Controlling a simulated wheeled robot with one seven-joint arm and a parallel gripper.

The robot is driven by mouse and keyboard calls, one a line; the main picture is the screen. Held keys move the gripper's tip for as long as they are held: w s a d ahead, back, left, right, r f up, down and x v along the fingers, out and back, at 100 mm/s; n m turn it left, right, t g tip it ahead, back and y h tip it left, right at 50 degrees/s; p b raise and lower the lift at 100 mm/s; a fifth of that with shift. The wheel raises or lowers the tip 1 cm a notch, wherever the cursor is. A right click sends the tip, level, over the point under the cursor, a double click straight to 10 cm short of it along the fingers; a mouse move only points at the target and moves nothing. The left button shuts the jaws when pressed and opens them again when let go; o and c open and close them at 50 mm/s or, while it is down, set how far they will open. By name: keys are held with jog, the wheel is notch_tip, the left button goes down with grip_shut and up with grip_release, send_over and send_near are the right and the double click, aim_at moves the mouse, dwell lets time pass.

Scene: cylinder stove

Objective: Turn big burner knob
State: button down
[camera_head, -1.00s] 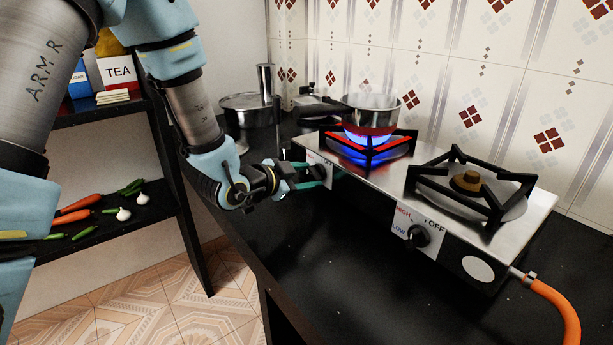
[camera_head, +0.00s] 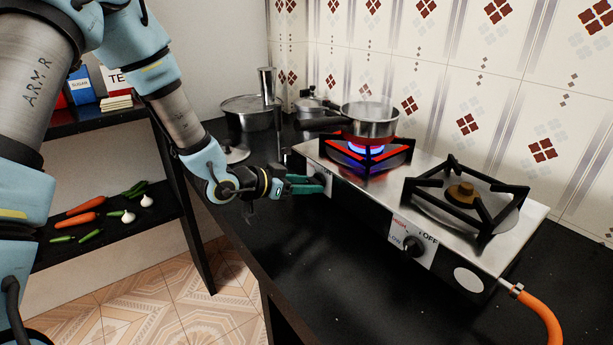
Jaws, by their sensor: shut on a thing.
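The steel stove (camera_head: 345,178) has two burners. The left burner (camera_head: 366,152) is lit, with a small blue-violet flame and red-glowing supports under a saucepan (camera_head: 368,120). My gripper (camera_head: 318,184), with green fingers, is at the left front of the stove, shut on the left burner's knob. The fingers and the stove front hide most of that knob. The right burner (camera_head: 463,193) shows no flame. Its black knob (camera_head: 413,245) sits beside HIGH, LOW and OFF marks, clear of my gripper.
An orange gas hose (camera_head: 538,312) leaves the stove's right end. A steel pot (camera_head: 250,110) stands on the black counter (camera_head: 290,245) behind my arm. A shelf (camera_head: 110,225) with vegetables is at the left. The counter before the stove is clear.

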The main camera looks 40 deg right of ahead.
jog(key=shift+w+r+n+g+p, duration=0.15)
jog(key=shift+n+g+p, duration=0.45)
jog(key=shift+n+p, duration=0.5)
jog(key=shift+n+g+p, duration=0.6)
jog(key=shift+n+p, duration=0.2)
jog(key=shift+p, duration=0.35)
jog(key=shift+f, duration=0.2)
jog(key=shift+c, duration=1.2)
grip_release()
jog(key=b+v, duration=0.2)
jog(key=v, duration=0.8)
jog(key=shift+w+a, duration=0.15)
jog(key=shift+a, duration=0.25)
